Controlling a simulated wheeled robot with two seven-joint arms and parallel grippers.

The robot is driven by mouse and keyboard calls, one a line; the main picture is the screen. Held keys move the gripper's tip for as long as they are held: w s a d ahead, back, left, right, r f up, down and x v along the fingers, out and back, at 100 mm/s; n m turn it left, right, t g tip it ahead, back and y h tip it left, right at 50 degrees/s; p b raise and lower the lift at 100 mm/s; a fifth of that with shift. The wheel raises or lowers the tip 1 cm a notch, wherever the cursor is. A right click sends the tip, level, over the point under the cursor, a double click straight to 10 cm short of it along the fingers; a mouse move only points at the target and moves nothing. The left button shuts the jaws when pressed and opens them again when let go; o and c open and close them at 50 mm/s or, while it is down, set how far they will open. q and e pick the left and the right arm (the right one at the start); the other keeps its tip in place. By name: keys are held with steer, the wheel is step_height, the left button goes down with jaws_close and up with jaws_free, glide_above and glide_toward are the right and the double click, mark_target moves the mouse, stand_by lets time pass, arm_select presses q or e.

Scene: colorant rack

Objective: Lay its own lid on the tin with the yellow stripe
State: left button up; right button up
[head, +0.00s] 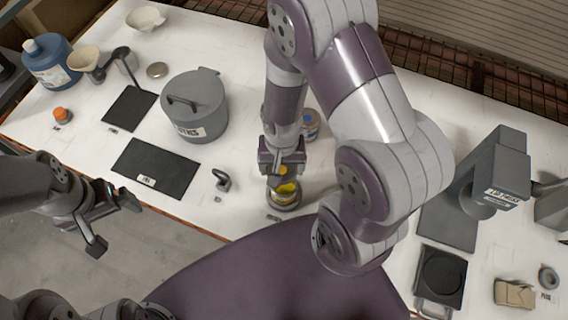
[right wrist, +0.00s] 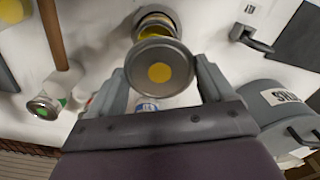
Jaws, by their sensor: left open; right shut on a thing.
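The tin with the yellow stripe (head: 284,201) stands open on the white table in the head view, with yellow showing at its top. In the right wrist view the open tin (right wrist: 155,20) is partly hidden behind a round metal lid with a yellow dot (right wrist: 161,72). My right gripper (head: 283,170) is shut on this lid, which appears between its fingers (right wrist: 161,85). The lid is held over or close beside the tin; I cannot tell whether they touch. My left gripper (head: 112,216) is open and empty, off the table's front edge at the left.
A tin with a blue label (head: 310,124) stands behind my right gripper. A large grey lidded pot (head: 196,108), a dark mat (head: 157,168) and a small dark hooked object (head: 222,180) lie to the left. A grey machine (head: 497,170) stands at the right. A green-dotted tin (right wrist: 43,107) shows in the wrist view.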

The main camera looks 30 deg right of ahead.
steer(key=shift+s+d+r, duration=0.15)
steer(key=shift+s+d, duration=0.1)
steer(key=shift+s+d+f, duration=0.1)
steer(key=shift+s+f, duration=0.05)
steer(key=shift+f, duration=0.35)
steer(key=shift+f+b, duration=0.4)
steer(key=shift+b, duration=0.15)
steer(key=f, duration=0.1)
steer(key=f+b, duration=0.2)
steer(key=shift+w+a+f, duration=0.1)
steer(key=shift+w+a, duration=0.1)
steer(key=shift+w, duration=0.05)
arm_select(q)
steer(key=f, duration=0.2)
steer(key=f+b, duration=0.1)
steer(key=f, duration=0.1)
steer(key=shift+s+d, duration=0.25)
steer(key=shift+s, duration=0.05)
arm_select(e)
steer(key=shift+s+d+f, duration=0.1)
steer(key=shift+f, duration=0.4)
arm_select(q)
steer(key=shift+r, duration=0.3)
steer(key=shift+f+b, duration=0.4)
steer(key=shift+f, duration=0.25)
arm_select(e)
steer(key=shift+f, duration=0.75)
arm_select(q)
steer(key=shift+r, duration=0.1)
